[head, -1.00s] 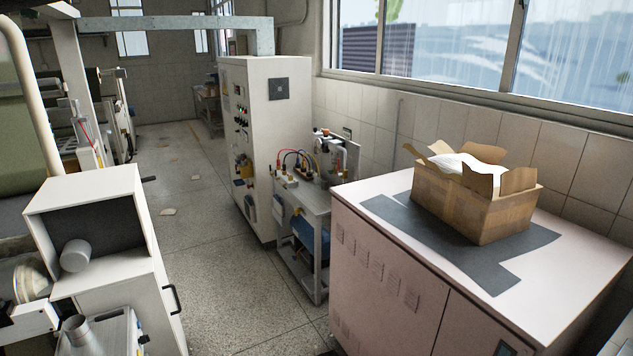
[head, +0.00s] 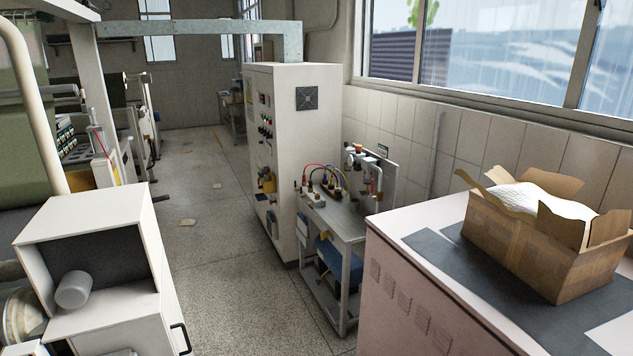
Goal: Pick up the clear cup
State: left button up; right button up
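I see no clear cup in the head view. Neither of my grippers is in view. A grey cylinder (head: 74,289) sits at the mouth of an open white box (head: 92,225) at the left; it looks opaque. The inside of the carton at the right is partly hidden by its flaps and white contents.
A cardboard carton (head: 545,245) with white sheets (head: 545,200) stands on a dark mat (head: 440,250) on a pale cabinet (head: 400,300). A metal cart (head: 345,230) with hoses stands by a tall control cabinet (head: 315,130). The floor aisle (head: 215,250) between is mostly open.

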aim_at(346, 198)
jog(key=i+j+u, duration=0.1)
jog(key=i, duration=0.9)
jog(key=i+j+u, duration=0.1)
jog(key=i, duration=0.9)
jog(key=i+j+z, duration=0.1)
jog(key=i+z, duration=0.35)
jog(key=i+j+z, duration=0.15)
jog(key=z, duration=0.25)
jog(key=i+j+z, duration=0.6)
jog(key=z, duration=0.25)
jog(key=k+j, duration=0.05)
jog(key=j, duration=0.05)
